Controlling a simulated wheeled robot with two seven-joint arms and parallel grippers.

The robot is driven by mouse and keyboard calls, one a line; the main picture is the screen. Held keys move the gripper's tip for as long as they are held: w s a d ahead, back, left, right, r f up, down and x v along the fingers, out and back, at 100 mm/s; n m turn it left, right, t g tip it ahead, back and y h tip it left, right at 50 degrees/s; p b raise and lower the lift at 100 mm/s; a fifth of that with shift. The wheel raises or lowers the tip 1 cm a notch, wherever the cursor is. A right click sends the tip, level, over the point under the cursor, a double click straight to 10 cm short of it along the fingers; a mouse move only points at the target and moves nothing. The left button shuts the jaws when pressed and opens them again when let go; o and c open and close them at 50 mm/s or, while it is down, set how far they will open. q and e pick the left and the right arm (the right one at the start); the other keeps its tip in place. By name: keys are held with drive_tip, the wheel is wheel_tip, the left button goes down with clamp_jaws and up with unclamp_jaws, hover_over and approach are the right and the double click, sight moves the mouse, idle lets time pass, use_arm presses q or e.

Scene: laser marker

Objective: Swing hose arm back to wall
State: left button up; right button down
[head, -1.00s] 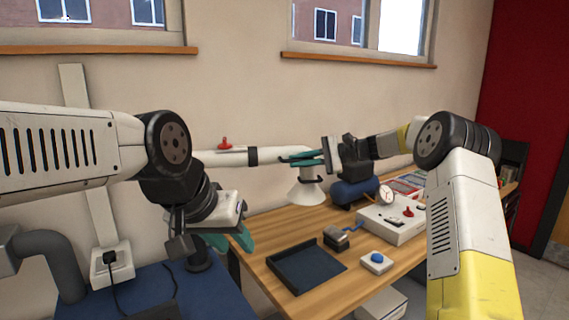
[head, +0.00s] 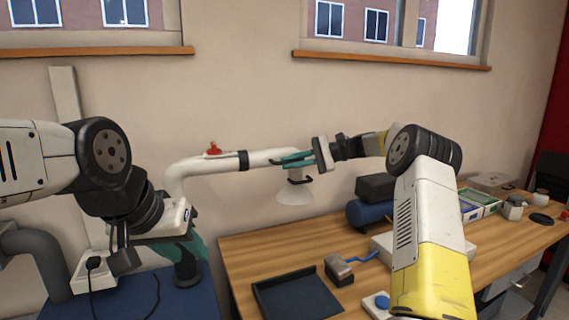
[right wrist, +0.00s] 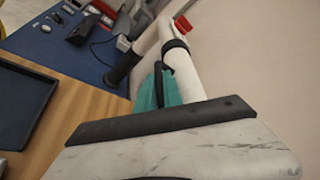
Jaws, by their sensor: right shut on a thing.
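The white hose arm (head: 215,162) has a black band, a red knob (head: 213,148) on top and a white cone hood (head: 295,193) at its free end. It rises from a black base on the blue surface and reaches right, in front of the wall. My right gripper (head: 297,158) has teal fingers shut on the hose arm near the hood. In the right wrist view the teal fingers (right wrist: 157,92) are at the white tube (right wrist: 182,72). My left gripper (head: 188,248) hangs low by the hose arm's base, partly hidden by its wrist; its opening is unclear.
The wooden table (head: 243,255) holds a dark tray (head: 298,296), a small metal block (head: 340,270), a blue cylinder (head: 366,215) and a white box partly behind my right arm. Bins (head: 480,200) stand at the back right.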

drive_tip(key=c, duration=1.5)
unclamp_jaws()
drive_tip(key=v, duration=0.7)
drive_tip(key=shift+d, duration=0.4)
